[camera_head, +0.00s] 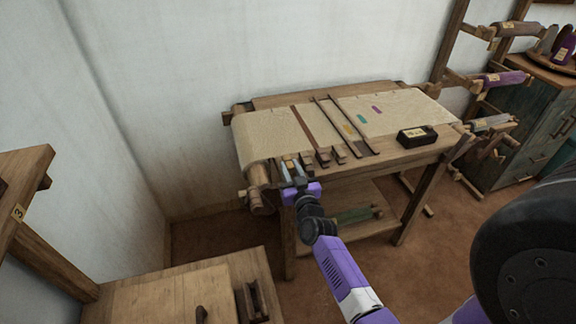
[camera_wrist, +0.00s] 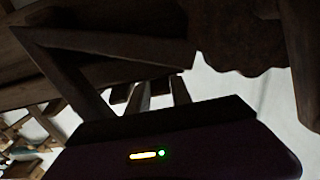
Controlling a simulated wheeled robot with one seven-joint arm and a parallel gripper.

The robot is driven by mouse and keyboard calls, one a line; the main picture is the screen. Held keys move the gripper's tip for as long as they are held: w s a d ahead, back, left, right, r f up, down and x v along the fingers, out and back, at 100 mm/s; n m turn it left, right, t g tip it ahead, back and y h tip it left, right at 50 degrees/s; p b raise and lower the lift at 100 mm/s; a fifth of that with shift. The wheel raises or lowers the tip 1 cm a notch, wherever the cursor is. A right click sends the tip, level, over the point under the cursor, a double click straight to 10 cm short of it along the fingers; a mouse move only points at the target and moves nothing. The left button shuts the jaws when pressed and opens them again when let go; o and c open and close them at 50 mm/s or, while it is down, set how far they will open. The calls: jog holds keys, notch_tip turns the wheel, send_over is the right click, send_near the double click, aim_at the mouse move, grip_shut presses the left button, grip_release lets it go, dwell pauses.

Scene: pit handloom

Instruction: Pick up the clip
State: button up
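I cannot tell for sure which thing is the clip. Small coloured pieces lie on the pale cloth of the loom: a teal one (camera_head: 361,118), a purple one (camera_head: 377,109) and a yellowish one (camera_head: 348,129). My gripper (camera_head: 291,168) is at the front left corner of the loom, by the end of the cloth roller (camera_head: 259,176). Its two fingers look apart, and a small yellowish patch shows between them; I cannot tell what it is. In the wrist view the fingers (camera_wrist: 160,95) are apart, close to dark wood.
The loom's wooden frame (camera_head: 420,163) surrounds the cloth, with wooden bars (camera_head: 340,125) across it. A dark box (camera_head: 416,136) stands at its right. A wooden bench (camera_head: 185,295) is at front left. Racks with spools (camera_head: 500,80) stand at right. Floor is open between loom and bench.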

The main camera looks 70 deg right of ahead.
grip_shut()
jog(key=shift+r, duration=0.15)
